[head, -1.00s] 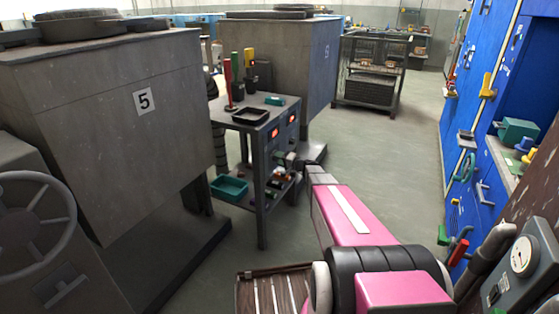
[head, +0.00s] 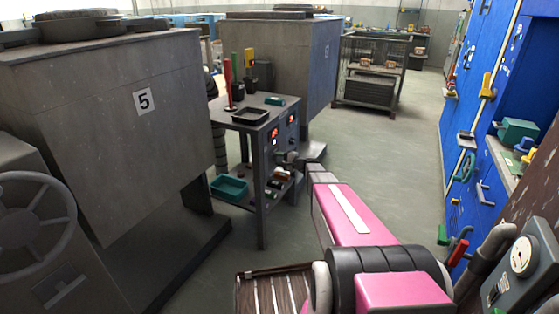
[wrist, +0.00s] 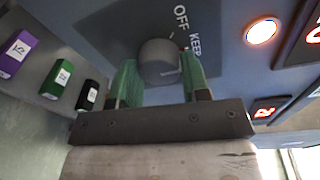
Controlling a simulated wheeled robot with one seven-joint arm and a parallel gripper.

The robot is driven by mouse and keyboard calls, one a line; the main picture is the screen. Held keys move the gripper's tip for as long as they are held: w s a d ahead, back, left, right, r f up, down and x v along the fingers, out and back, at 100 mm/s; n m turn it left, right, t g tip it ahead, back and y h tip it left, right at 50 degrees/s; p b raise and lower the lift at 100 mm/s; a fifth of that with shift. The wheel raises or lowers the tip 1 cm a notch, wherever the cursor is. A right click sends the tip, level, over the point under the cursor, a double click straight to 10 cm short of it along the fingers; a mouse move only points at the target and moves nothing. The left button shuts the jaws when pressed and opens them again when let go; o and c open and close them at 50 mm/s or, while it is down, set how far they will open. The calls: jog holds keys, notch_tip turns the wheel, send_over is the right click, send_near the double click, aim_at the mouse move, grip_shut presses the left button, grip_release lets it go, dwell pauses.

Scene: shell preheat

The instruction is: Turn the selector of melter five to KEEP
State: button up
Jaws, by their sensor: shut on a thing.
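The melter marked 5 (head: 143,150) is the large grey block at the left of the head view. A cart with a control panel (head: 282,137) stands to its right. In the wrist view, the panel (wrist: 110,35) carries a round grey selector knob (wrist: 158,58), with the words OFF and KEEP printed at its upper right. My gripper (wrist: 160,80) has its green fingers on either side of the knob and is shut on it. I cannot tell exactly where the knob points. The gripper also shows small at the panel in the head view (head: 285,158).
A lit orange button (wrist: 262,32) is right of the knob. Purple, green and black labelled blocks (wrist: 62,80) sit on the shelf at the left. A black tray (head: 250,116) is on the cart top and a teal bin (head: 229,187) below.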

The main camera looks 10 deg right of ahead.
jog(key=o, duration=0.9)
jog(key=shift+d, duration=0.1)
jog(key=v, duration=1)
jog(key=shift+s+d, duration=0.25)
jog(key=shift+d, duration=0.05)
